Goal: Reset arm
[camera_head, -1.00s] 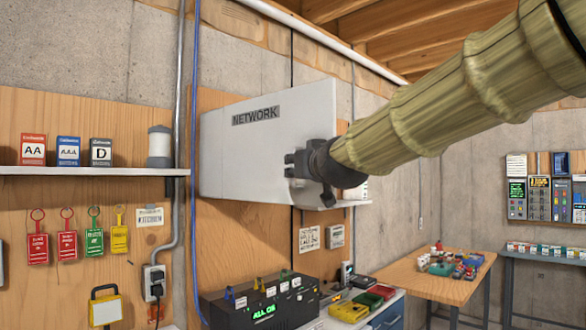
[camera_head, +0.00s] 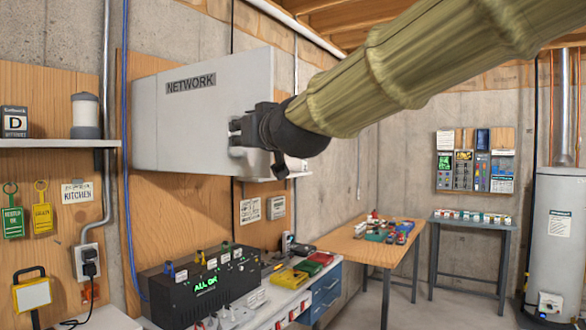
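My arm reaches in from the upper right in a pale, ribbed sleeve. My gripper (camera_head: 242,137) is at its end, dark and pointing left. It is in front of the grey cabinet labelled NETWORK (camera_head: 160,125) on the wood-panelled wall. From this view I cannot tell whether it touches the cabinet. The fingers are small and seen side-on, so their opening is unclear. I see no object held in them.
A bench below holds a black box reading ALL OK (camera_head: 205,287) and coloured cases (camera_head: 287,277). A wooden table (camera_head: 372,250) stands behind, a white water heater (camera_head: 557,230) at right. A shelf (camera_head: 60,143) juts out at left. Floor between tables is clear.

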